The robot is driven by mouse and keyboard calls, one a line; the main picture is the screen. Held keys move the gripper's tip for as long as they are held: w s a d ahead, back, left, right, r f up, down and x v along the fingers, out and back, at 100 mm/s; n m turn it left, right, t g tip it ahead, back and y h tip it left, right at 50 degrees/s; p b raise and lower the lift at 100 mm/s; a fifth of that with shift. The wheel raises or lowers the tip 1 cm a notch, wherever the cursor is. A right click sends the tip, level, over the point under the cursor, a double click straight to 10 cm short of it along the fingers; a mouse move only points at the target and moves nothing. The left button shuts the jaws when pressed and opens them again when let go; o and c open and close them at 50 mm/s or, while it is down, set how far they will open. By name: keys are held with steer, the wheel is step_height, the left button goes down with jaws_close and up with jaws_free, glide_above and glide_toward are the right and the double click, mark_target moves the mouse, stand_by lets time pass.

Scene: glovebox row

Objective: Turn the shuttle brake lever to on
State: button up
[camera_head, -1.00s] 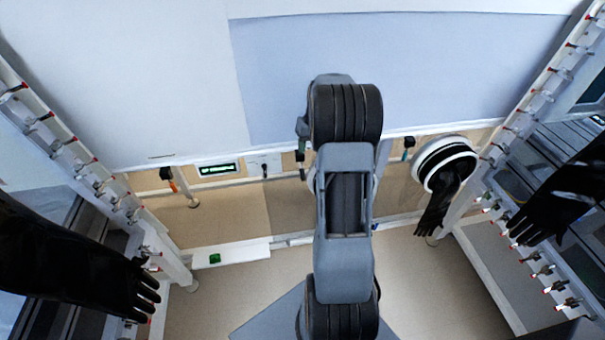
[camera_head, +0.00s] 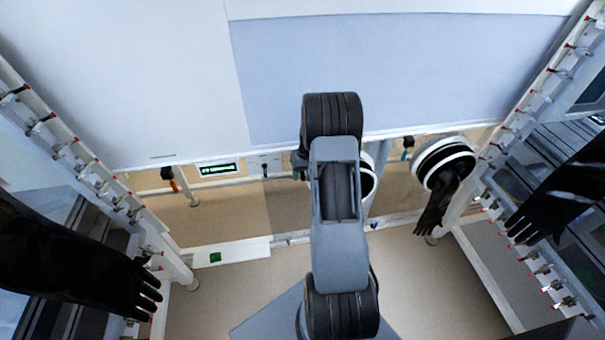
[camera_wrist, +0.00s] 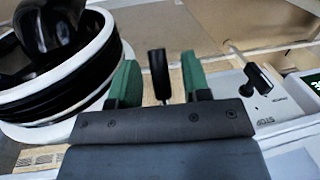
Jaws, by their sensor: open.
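In the wrist view, my gripper (camera_wrist: 161,74) is open, with a green fingertip on each side. A black lever handle (camera_wrist: 158,76) stands between the fingertips, with a gap on both sides. It looks like the brake lever, but I can read no label on it. A smaller black switch lever (camera_wrist: 258,78) stands on a white plate (camera_wrist: 277,112) to the right, beside lettering that reads upside down as STOP. That switch also shows in the head view (camera_head: 265,170).
A black-and-white glove port ring (camera_wrist: 60,95) stands close left of my gripper in the wrist view. Black gloves hang at left (camera_head: 80,262) and right (camera_head: 560,200) in the head view. A green-lit display (camera_head: 217,169) sits left of the switch plate. Open floor lies below.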

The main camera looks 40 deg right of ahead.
jaws_close()
stand_by(0.4)
